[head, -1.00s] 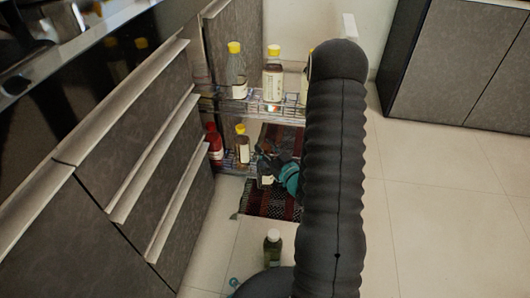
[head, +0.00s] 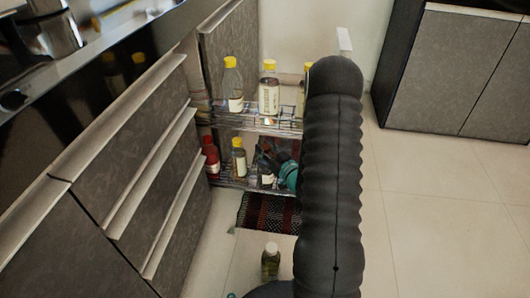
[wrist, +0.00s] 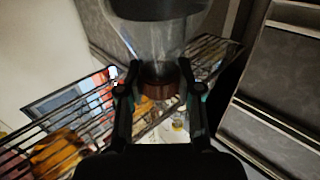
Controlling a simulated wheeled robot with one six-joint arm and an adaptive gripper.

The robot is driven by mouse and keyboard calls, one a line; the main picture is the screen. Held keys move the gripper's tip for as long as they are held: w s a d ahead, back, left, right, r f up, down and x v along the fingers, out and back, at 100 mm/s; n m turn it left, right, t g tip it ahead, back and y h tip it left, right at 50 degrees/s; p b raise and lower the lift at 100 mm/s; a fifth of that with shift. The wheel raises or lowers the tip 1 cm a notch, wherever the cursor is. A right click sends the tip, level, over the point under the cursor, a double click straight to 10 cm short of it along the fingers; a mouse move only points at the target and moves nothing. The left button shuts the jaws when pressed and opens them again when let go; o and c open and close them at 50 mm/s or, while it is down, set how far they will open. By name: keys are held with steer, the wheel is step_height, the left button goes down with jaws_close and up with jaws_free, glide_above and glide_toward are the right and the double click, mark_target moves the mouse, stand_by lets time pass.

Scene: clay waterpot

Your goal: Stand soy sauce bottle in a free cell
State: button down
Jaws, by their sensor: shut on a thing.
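My gripper (wrist: 160,92) is shut on a clear bottle with dark contents and a reddish-brown cap, which I take to be the soy sauce bottle (wrist: 158,50); the fingers sit at its neck and cap. In the head view my gripper (head: 270,158) is at the lower tier of the pull-out wire rack (head: 225,183). A dark bottle with a pale label (head: 267,179) shows just below it, partly hidden. I cannot tell whether its base touches the tier. The cells right of it are hidden by my arm.
A red bottle (head: 211,158) and a yellow-capped bottle (head: 239,160) stand left on the lower tier. Yellow-capped bottles (head: 232,88) (head: 269,90) stand above on the upper tier. A green bottle (head: 271,262) stands low in front. The floor at right is clear.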

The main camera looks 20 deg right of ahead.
steer(key=shift+w+d+p, duration=0.5)
steer(key=shift+w+d, duration=1.4)
steer(key=shift+w, duration=0.85)
steer(key=shift+f+b, duration=0.5)
steer(key=shift+f, duration=2.05)
steer(key=c, duration=0.7)
jaws_free()
steer(key=shift+f, duration=0.1)
steer(key=s+d, duration=0.2)
steer(key=s, duration=1)
